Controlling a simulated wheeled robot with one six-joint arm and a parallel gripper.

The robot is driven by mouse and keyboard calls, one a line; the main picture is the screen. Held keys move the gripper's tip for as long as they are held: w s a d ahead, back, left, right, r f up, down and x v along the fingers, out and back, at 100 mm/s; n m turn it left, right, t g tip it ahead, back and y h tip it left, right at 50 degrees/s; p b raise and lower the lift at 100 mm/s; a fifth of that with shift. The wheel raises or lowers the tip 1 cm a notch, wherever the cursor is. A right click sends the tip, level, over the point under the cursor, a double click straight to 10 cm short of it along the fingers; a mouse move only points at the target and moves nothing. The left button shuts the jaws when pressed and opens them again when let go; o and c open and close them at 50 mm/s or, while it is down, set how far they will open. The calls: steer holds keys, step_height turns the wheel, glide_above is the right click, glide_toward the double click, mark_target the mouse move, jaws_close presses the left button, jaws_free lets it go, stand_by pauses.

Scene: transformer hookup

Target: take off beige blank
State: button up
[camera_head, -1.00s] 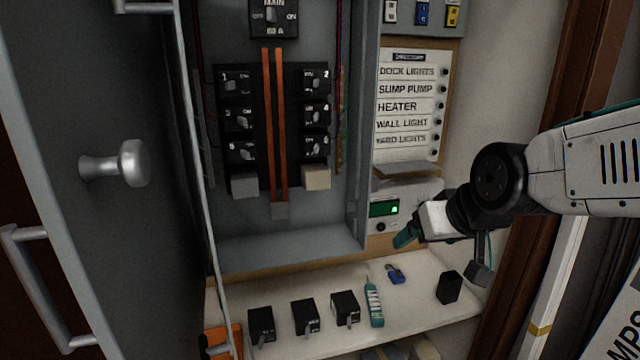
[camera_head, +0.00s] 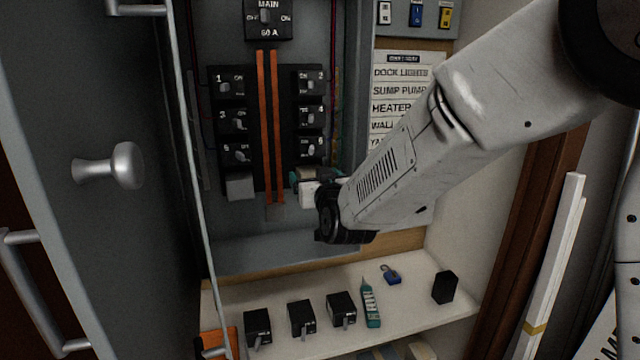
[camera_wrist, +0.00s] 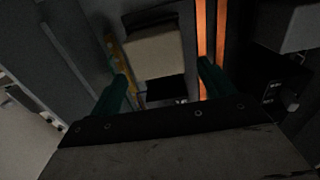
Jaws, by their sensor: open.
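The beige blank (camera_wrist: 155,55) sits in the panel at the foot of the right breaker column, below breaker 6 (camera_head: 308,148). In the wrist view it shows between my two green fingers, toward the left one. My gripper (camera_wrist: 165,85) is open in front of the blank, with a finger to either side. I cannot tell whether a finger touches it. The grey blank (camera_head: 239,186) sits at the foot of the left column.
Orange bus bars (camera_head: 271,125) run upright just left of the beige blank. The cabinet door (camera_head: 110,230) stands open at left. The shelf (camera_head: 420,310) below holds several black breakers, a teal tester (camera_head: 371,305), a blue padlock (camera_head: 390,274) and a black block (camera_head: 445,288).

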mark_target(313, 174)
steer(key=shift+x, duration=1.7)
steer(key=c, duration=1.2)
steer(key=shift+s, duration=0.1)
steer(key=shift+s+d, duration=0.1)
steer(key=shift+s, duration=0.05)
steer(key=shift+s+d, duration=0.1)
steer(key=shift+s, duration=0.25)
steer(key=shift+v, duration=1.15)
steer(key=shift+v, duration=2.5)
